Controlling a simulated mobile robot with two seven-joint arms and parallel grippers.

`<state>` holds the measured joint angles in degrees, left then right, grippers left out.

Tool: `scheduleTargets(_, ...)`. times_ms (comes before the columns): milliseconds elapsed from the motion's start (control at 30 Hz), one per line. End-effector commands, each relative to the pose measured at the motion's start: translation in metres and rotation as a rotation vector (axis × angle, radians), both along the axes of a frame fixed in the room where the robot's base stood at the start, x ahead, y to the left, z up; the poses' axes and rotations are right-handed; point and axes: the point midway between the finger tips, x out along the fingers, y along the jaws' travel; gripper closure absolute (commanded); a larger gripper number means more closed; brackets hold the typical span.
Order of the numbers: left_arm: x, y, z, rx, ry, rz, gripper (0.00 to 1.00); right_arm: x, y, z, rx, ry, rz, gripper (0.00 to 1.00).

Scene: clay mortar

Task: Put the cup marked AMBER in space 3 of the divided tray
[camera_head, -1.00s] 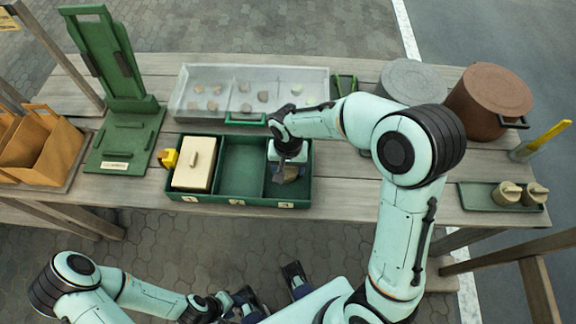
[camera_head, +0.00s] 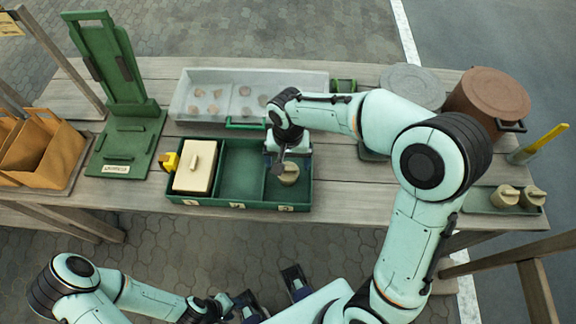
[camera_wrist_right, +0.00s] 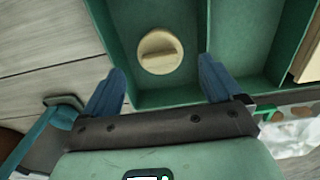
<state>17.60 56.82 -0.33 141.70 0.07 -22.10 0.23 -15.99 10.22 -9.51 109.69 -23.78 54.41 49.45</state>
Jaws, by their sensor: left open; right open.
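The green divided tray (camera_head: 238,206) stands at the table's front edge, with three compartments. A cream round cup with a bar across its top (camera_head: 289,173) sits upright in the right-hand compartment; it also shows in the right wrist view (camera_wrist_right: 160,50). No AMBER mark is readable on it. The front labels are too small to read surely. My right gripper (camera_head: 284,150) is open at the back of that compartment. In the right wrist view its fingers (camera_wrist_right: 160,78) are apart and clear of the cup. My left gripper (camera_head: 270,291) is open and empty in front of the table.
A cream lidded block (camera_head: 194,167) fills the left compartment; the middle one is empty. Two similar cups (camera_head: 518,197) stand on a small green tray at right. A clear bin (camera_head: 180,105) lies behind, a green stand (camera_head: 125,140) at left, a brown pot (camera_head: 488,98) at right.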

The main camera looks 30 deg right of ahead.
Motion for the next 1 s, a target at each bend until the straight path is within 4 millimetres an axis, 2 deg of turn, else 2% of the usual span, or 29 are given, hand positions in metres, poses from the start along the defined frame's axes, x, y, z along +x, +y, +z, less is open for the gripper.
scheduleTargets(33, 0.001, 0.0, 0.003, 0.0, -0.001, 0.0, 0.57, 0.001, 0.0, 0.013, 0.001, -0.006, 0.0, 0.08)
scheduleTargets(100, 0.001, 0.0, 0.005, 0.0, -0.002, 0.0, 0.57, 0.001, 0.0, 0.027, 0.0, -0.005, 0.001, 0.08)
scheduleTargets(300, 0.003, 0.0, 0.008, 0.0, -0.003, 0.0, 0.57, 0.0, 0.0, 0.052, 0.0, 0.0, 0.0, 0.08)
scheduleTargets(467, 0.003, 0.0, 0.008, 0.0, -0.003, 0.0, 0.57, 0.0, 0.0, 0.058, 0.001, 0.001, 0.001, 0.08)
scheduleTargets(1000, 0.003, 0.0, 0.008, 0.0, -0.003, 0.0, 0.57, 0.0, 0.0, 0.057, 0.0, 0.001, 0.001, 0.08)
